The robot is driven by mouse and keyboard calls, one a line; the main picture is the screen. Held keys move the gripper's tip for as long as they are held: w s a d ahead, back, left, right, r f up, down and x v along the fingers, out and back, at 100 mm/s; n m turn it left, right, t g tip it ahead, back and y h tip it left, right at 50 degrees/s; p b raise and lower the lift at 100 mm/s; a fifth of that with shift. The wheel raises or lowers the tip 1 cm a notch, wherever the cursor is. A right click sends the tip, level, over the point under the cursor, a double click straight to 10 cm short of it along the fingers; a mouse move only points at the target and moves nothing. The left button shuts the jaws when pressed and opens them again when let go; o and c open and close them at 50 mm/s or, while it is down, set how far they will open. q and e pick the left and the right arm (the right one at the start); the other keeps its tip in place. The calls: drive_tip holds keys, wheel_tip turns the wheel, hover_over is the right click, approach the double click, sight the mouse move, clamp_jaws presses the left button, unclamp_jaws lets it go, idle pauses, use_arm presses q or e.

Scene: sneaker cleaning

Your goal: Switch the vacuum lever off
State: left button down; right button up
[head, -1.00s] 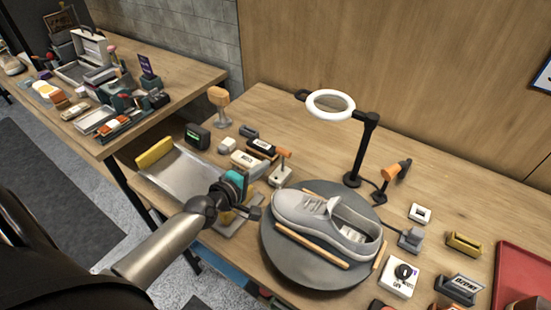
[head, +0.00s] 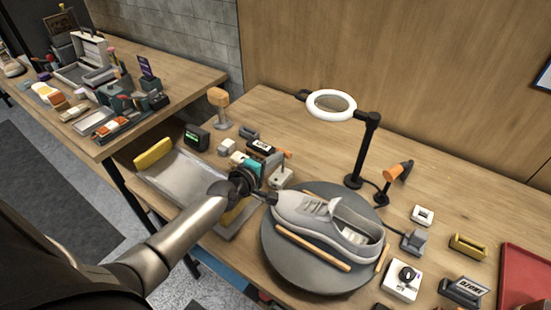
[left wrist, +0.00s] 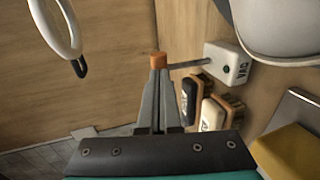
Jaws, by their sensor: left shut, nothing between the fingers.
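The vacuum lever is a thin rod with an orange knob (left wrist: 158,59) on a white box marked VAC (left wrist: 235,67). In the head view the white box (head: 281,177) stands left of the sneaker, partly covered by my left gripper (head: 266,168). In the left wrist view the lever rod sticks out sideways from the box. My left gripper's fingers (left wrist: 158,90) are shut and empty, their tips right at the orange knob. I cannot tell whether they touch it. My right gripper is not in view.
A grey sneaker (head: 325,220) rests on a round dark turntable (head: 300,270) close to the right. A ring lamp (head: 330,105) stands behind. Brushes (left wrist: 212,115) lie beside the VAC box. A metal tray (head: 180,180) with a yellow block (head: 153,152) is at left.

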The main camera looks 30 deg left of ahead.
sight(282, 150)
use_arm(q)
drive_tip(key=w+r+g+p, duration=0.1)
drive_tip(key=p, duration=0.3)
drive_tip(key=shift+w, duration=0.5)
drive_tip(key=shift+w+d+f+b, duration=0.15)
drive_tip(key=shift+w+b, duration=0.15)
drive_tip(key=shift+w, duration=0.25)
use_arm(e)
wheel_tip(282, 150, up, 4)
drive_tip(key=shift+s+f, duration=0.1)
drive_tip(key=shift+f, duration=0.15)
